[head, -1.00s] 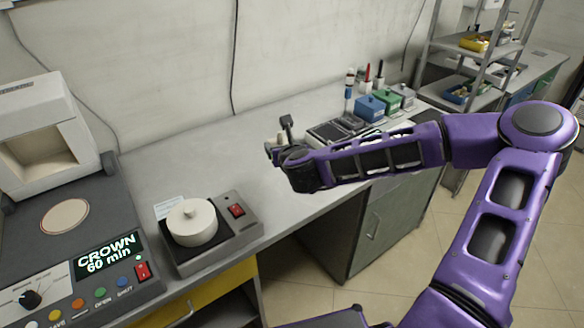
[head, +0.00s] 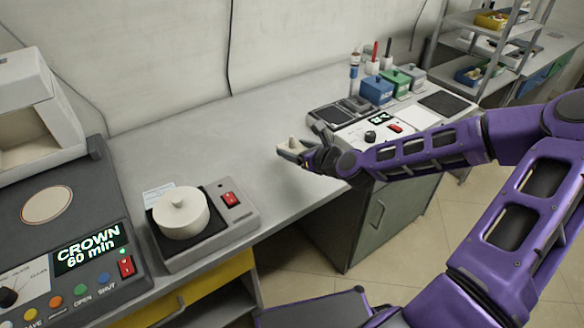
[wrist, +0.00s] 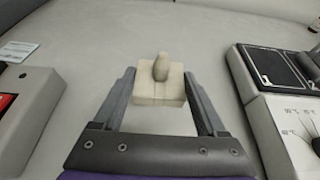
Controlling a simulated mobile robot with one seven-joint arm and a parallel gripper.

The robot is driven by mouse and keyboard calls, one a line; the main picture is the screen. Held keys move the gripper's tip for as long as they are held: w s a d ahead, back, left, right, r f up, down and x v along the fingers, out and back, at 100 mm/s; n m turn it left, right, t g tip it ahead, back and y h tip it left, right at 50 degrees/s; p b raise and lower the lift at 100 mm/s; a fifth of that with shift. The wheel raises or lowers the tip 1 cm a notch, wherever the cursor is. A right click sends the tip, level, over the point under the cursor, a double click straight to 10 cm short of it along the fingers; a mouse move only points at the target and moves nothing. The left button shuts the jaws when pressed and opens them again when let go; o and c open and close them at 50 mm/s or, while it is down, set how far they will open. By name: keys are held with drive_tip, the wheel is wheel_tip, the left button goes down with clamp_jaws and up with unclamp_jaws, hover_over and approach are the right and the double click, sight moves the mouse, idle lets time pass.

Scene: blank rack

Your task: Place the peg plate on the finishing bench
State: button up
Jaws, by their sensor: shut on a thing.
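The peg plate (wrist: 147,92) is a small beige block with a rounded peg standing on top. In the wrist view it sits upright between the two grey fingers of my gripper (wrist: 160,88), which is shut on it. In the head view my gripper (head: 296,152) with the pale peg plate (head: 287,147) is over the grey bench top (head: 260,110), between two devices. I cannot tell the exact gap between the plate and the bench top. No label marks a finishing bench.
A hot-plate-like device (head: 228,224) with a white lidded pot (head: 181,212) stands left of my gripper. A furnace with a CROWN display (head: 92,250) is farther left. A device with a knob (head: 412,118) and coloured boxes (head: 376,90) are to the right. Bench top around the plate is clear.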

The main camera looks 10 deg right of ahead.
sight(296, 173)
drive_tip(key=shift+f+b, duration=0.65)
drive_tip(key=shift+f, duration=2.35)
drive_tip(key=shift+f, duration=0.15)
drive_tip(key=o, duration=1.3)
drive_tip(key=shift+o, duration=0.2)
drive_tip(key=shift+s+d+r, duration=0.1)
drive_tip(key=shift+s+r, duration=0.05)
drive_tip(key=shift+r, duration=0.1)
drive_tip(key=p+v, duration=0.2)
drive_tip(key=v, duration=0.8)
drive_tip(key=shift+v, duration=0.8)
